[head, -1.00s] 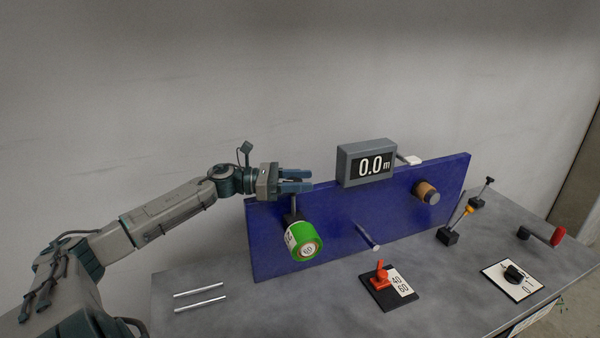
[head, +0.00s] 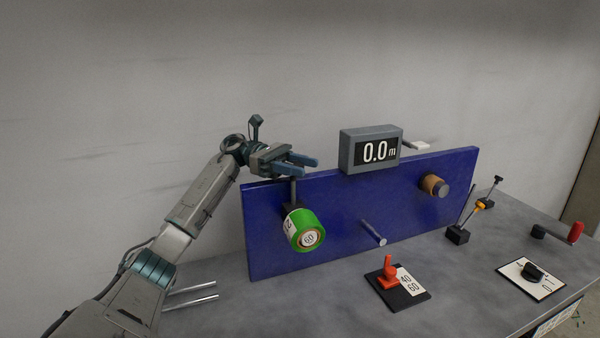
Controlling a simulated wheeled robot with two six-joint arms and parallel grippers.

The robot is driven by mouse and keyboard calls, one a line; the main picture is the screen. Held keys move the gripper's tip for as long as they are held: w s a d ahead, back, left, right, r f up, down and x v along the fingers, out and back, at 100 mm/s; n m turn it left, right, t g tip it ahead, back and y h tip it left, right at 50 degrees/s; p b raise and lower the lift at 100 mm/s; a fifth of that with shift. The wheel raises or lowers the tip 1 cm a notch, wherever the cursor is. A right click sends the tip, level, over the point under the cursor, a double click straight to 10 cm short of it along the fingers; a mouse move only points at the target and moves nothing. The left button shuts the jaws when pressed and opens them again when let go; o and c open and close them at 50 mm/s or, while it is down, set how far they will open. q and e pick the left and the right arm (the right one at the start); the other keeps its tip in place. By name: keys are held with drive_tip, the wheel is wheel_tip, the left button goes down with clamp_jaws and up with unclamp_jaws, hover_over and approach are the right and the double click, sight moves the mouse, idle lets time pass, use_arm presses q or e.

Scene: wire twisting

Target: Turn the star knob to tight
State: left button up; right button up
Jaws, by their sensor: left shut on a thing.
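A thin dark post (head: 293,191) rises from a black block beside the spool up to the fingers. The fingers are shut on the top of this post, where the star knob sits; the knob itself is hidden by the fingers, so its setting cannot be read. My right gripper is not in view.
The blue panel (head: 340,215) carries a silver pin (head: 374,234) and a brown spool (head: 433,185). A grey display (head: 370,150) reads 0.0 m. Silver rods (head: 190,302) lie at left.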

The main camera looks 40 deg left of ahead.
use_arm(q)
drive_tip(key=shift+f+m+g, duration=0.3)
drive_tip(key=shift+m+g, duration=0.2)
drive_tip(key=shift+g, duration=0.3)
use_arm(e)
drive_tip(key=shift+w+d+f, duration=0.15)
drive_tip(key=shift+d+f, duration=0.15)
use_arm(q)
drive_tip(key=shift+s, duration=0.1)
drive_tip(key=o, duration=0.9)
drive_tip(key=shift+o, duration=0.5)
drive_tip(key=shift+r, duration=0.1)
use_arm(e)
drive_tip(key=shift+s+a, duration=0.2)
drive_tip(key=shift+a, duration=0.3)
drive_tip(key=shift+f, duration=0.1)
